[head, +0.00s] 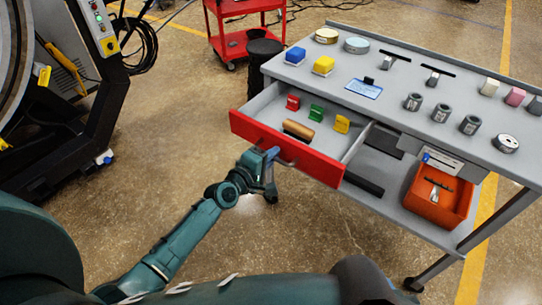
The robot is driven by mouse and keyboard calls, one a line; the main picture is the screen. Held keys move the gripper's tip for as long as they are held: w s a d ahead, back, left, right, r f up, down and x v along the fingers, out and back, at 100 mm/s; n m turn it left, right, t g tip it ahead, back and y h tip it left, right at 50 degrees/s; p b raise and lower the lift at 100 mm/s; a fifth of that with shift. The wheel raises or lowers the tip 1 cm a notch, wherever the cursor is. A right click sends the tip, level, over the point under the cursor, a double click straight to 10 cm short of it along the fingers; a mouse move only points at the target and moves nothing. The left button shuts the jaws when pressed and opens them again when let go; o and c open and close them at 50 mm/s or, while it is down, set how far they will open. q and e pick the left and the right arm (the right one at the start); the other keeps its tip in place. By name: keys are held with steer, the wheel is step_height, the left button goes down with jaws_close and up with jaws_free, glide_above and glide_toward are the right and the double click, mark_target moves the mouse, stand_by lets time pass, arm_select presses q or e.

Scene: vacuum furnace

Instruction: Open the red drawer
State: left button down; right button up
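The red drawer (318,162) of the grey workbench (389,92) is pulled out. Its grey inside shows, with red, green and yellow small blocks and a brown cylinder (298,130) in it. My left gripper (272,174) is at the front of the drawer, by its handle (286,160). Its fingers are small in the view and partly overlap the handle, so I cannot tell whether they are closed on it. My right gripper is not in view.
Blocks, tins and several dark cylinders stand on the bench top. An orange-red bin (440,200) sits on the lower shelf at right. A dark machine (85,95) stands at left, a red cart (240,30) behind. The floor left of the drawer is clear.

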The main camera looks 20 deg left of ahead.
arm_select(q)
steer(key=c, duration=1.9)
jaws_free()
steer(key=shift+d, duration=0.1)
steer(key=shift+p+v, duration=0.45)
steer(key=shift+v, duration=6.15)
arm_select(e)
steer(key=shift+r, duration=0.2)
arm_select(q)
steer(key=shift+d, duration=0.1)
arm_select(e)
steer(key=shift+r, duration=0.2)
